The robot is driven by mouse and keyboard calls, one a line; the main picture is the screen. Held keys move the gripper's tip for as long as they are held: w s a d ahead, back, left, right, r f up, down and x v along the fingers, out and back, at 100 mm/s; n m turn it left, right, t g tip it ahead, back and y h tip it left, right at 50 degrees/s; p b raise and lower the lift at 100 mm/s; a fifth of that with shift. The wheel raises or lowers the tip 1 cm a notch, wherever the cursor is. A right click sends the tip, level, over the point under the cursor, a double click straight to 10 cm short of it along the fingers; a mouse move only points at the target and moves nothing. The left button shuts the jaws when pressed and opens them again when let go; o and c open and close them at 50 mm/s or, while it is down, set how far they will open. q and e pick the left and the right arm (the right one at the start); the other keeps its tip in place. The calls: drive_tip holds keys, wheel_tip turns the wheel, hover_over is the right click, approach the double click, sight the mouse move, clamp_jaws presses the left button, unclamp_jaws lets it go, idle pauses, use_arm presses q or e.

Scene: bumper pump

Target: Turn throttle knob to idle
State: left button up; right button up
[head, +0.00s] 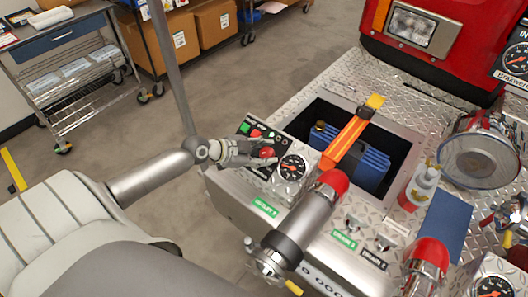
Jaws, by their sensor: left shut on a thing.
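The control panel (260,133) sits on the near left corner of the diamond-plate bumper, with green and red parts and small labels. A red knob (267,152) shows at the fingertips of my left gripper (262,155). My left gripper reaches in from the left and is shut on this knob. The fingers hide part of the knob and panel, so its pointer setting cannot be read. My right gripper cannot be made out in this view.
A round gauge (292,167) is right beside the gripper. A grey, red-tipped nozzle (305,217) stands in front. An open bin (395,147) holds a blue case (368,168) under an orange strap (345,140). A metal cart (70,75) stands far left. The floor between is clear.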

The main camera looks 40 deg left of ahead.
use_arm(q)
drive_tip(key=o, duration=1)
drive_tip(key=shift+s+a+r, duration=0.3)
drive_tip(key=shift+s, duration=0.15)
drive_tip(key=v, duration=1)
drive_tip(key=shift+s+a+r, duration=0.2)
drive_tip(key=shift+s+r, duration=0.05)
